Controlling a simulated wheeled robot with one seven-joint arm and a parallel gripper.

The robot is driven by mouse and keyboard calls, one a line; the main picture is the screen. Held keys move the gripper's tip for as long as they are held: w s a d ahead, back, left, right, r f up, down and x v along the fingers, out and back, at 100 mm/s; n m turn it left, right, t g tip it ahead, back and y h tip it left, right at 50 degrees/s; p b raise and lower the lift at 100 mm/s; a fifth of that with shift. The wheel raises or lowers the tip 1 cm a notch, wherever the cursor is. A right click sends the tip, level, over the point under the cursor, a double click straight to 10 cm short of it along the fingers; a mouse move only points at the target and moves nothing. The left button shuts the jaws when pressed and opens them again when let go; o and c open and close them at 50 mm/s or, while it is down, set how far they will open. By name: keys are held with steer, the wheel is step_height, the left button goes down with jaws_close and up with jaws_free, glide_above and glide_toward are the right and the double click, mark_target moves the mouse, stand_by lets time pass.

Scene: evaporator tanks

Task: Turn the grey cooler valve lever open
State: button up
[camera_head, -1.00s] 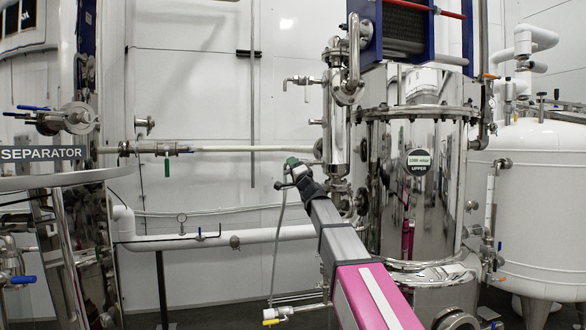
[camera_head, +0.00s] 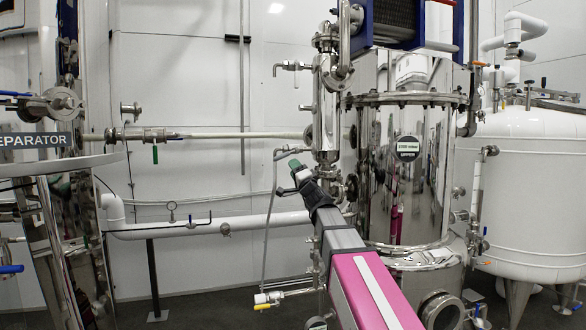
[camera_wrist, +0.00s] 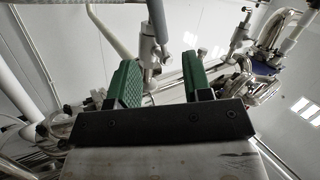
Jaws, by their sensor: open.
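A grey rod with a rounded end, which looks like the valve lever (camera_wrist: 158,22), hangs at the top of the wrist view beside a steel fitting (camera_wrist: 149,48). My gripper (camera_wrist: 160,77) is open, with its green pads apart and nothing between them. The lever and fitting show beyond the pads, above the gap; I cannot tell the exact distance. The lever is too small to pick out there.
The steel column (camera_head: 327,105) and shiny tank (camera_head: 405,170) stand right of my gripper. A horizontal steel pipe (camera_head: 230,135) and a thicker white pipe (camera_head: 265,221) run along the wall. A white tank (camera_head: 525,180) is far right. Free room lies left of my gripper.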

mark_target(287, 154)
steer(key=shift+c, duration=0.3)
steer(key=c, duration=0.5)
steer(key=shift+f+m, duration=0.2)
steer(key=shift+m, duration=0.2)
jaws_close()
steer(key=s+d+f+m, duration=0.25)
steer(key=f+m, duration=0.45)
steer(key=m, duration=1)
steer(key=w+a+r, duration=0.6)
steer(key=w+r, duration=0.1)
steer(key=r, duration=0.1)
steer(key=shift+a+r, duration=0.25)
